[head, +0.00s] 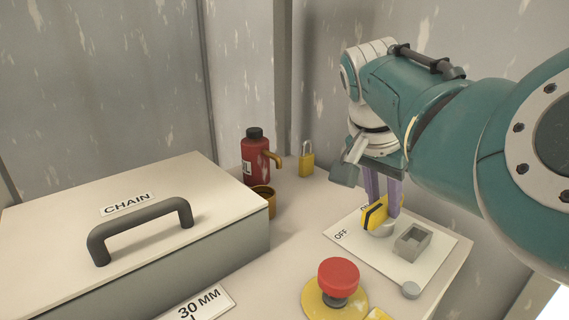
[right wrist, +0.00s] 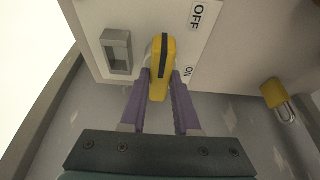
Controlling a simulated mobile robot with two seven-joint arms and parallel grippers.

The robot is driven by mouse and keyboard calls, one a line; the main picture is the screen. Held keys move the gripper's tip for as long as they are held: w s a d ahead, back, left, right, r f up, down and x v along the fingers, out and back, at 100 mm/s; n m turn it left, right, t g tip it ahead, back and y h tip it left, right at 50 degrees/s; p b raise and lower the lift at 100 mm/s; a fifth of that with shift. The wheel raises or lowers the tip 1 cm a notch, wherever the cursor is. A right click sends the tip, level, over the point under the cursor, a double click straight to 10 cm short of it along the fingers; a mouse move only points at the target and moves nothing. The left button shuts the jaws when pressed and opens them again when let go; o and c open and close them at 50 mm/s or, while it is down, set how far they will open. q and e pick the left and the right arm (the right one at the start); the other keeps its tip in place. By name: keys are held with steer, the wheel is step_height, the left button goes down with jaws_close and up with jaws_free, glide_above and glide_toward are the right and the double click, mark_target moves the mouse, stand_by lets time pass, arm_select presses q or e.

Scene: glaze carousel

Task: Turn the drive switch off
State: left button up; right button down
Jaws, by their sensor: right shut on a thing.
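The drive switch has a yellow handle with a black stripe (head: 374,215) on a round grey base, set on a white plate (head: 345,245). Its OFF label (head: 342,234) is at the plate's left; the ON label is mostly hidden behind the gripper in the head view. The right wrist view shows the handle (right wrist: 160,52), the OFF label (right wrist: 197,15) and the ON label (right wrist: 187,73). My right gripper (right wrist: 160,75) has its purple fingers on both sides of the handle and is shut on it. I cannot tell which label the handle points at. My left gripper is out of view.
A grey square bracket (head: 412,241) is on the plate beside the switch. A red emergency button (head: 338,276) stands in front. A yellow padlock (head: 306,162), a red bottle (head: 255,160), a small brown cup (head: 264,203) and a CHAIN box (head: 60,215) are to the left.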

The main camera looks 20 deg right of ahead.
steer(key=c, duration=0.6)
jaws_free()
steer(key=shift+c, duration=0.2)
steer(key=shift+r, duration=0.15)
steer(key=shift+a+r, duration=0.15)
steer(key=shift+r, duration=0.2)
steer(key=p+v, duration=0.2)
steer(key=v, duration=0.5)
steer(key=shift+s+a+r, duration=0.1)
steer(key=shift+a+r, duration=0.05)
steer(key=shift+r, duration=0.15)
steer(key=shift+s+a+r+p, duration=0.1)
steer(key=shift+a+r+p, duration=0.2)
steer(key=shift+r, duration=0.3)
steer(key=shift+d, duration=0.1)
